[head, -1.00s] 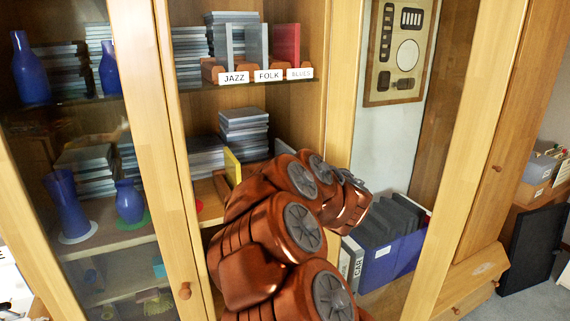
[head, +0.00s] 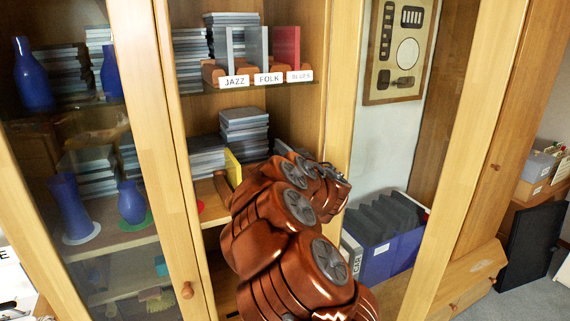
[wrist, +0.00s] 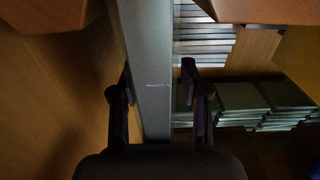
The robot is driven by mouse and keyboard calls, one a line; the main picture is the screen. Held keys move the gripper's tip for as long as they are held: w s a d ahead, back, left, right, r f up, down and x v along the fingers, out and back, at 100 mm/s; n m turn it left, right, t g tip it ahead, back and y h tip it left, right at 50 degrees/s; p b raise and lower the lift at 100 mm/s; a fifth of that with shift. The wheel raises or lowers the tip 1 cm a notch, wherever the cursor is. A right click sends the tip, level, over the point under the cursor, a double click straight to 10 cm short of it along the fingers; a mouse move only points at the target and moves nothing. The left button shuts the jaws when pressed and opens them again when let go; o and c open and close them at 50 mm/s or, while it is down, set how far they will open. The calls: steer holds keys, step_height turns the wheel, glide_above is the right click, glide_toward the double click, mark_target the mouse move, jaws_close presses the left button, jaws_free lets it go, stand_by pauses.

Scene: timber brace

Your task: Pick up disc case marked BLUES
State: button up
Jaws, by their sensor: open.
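The red disc case (head: 287,46) stands upright on the upper shelf in the head view, behind the white label reading BLUES (head: 300,76). Two grey cases stand to its left, behind the FOLK label (head: 268,78) and the JAZZ label (head: 234,81). My gripper (wrist: 158,78) is open in the wrist view, one dark finger on each side of a grey band (wrist: 150,60) that I cannot identify. In the head view my arm hides most of the gripper, which is below and right of the red case. I cannot make out the red case in the wrist view.
Stacked cases (head: 244,130) and a yellow case (head: 233,168) stand on the lower shelf. Blue vases (head: 32,75) are behind the left glass door. A blue box of dark files (head: 385,257) sits right of my arm. The cabinet's upright post (head: 343,95) is close right of the labelled cases.

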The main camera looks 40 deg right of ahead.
jaws_close()
stand_by(0.6)
